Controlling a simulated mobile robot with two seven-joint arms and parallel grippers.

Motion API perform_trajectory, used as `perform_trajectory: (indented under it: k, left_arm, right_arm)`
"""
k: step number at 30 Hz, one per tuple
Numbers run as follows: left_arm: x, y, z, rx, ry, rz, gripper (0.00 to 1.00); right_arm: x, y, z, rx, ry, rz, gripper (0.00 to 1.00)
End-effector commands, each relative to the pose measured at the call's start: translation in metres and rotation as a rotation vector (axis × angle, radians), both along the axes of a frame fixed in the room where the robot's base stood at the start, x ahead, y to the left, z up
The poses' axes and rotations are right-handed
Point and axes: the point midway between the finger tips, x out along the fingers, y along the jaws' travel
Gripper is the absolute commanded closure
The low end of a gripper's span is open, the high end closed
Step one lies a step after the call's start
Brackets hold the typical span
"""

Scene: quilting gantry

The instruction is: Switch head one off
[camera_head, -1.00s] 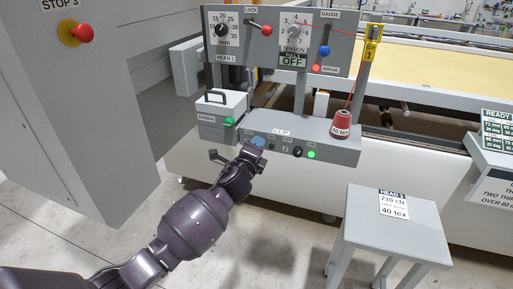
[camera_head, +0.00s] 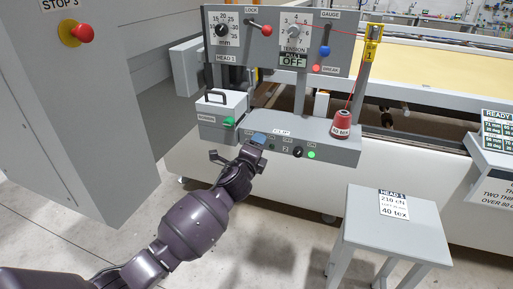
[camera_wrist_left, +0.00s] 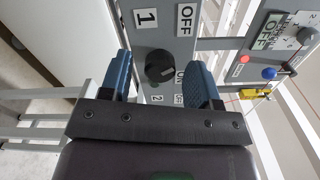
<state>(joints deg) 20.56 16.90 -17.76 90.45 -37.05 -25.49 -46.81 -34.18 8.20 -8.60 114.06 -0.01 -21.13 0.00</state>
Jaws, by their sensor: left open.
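My left gripper (camera_head: 257,141) reaches the front of the grey control box (camera_head: 335,148) below the head 1 panel. In the left wrist view its two blue fingers (camera_wrist_left: 161,80) are open, one on each side of a black rotary knob (camera_wrist_left: 160,67). The knob sits on a grey plate marked 1, with an OFF label (camera_wrist_left: 186,18) and an ON label partly behind a finger. I cannot tell whether the fingers touch the knob. In the head view this knob is hidden by the gripper. My right gripper is not in view.
A second black knob (camera_head: 297,152), marked 2, and a lit green lamp (camera_head: 311,155) are close to the right on the box. A red thread cone (camera_head: 342,125) stands on top. A grey stand (camera_head: 390,222) is at front right. An emergency stop button (camera_head: 84,33) is at upper left.

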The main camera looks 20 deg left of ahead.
Motion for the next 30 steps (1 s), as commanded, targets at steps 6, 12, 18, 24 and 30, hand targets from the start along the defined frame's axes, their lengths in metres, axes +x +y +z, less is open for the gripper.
perform_trajectory:
  k: [6, 12, 18, 24, 30]
  left_arm:
    - [-0.016, 0.001, -0.001, 0.0, 0.0, -0.001, 0.44]
    - [-0.05, 0.002, -0.001, 0.0, 0.0, -0.001, 0.44]
    - [-0.083, 0.003, -0.001, -0.001, 0.001, 0.0, 0.44]
    - [-0.103, 0.004, -0.001, 0.001, 0.001, 0.0, 0.44]
    - [-0.108, 0.004, 0.0, 0.001, 0.0, 0.0, 0.44]
  right_arm:
    - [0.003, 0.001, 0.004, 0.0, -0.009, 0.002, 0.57]
    - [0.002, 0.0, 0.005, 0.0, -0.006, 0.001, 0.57]
    - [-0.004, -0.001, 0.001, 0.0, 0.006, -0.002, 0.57]
    - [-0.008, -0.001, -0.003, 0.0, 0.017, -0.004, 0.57]
    - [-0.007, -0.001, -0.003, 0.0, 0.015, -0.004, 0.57]
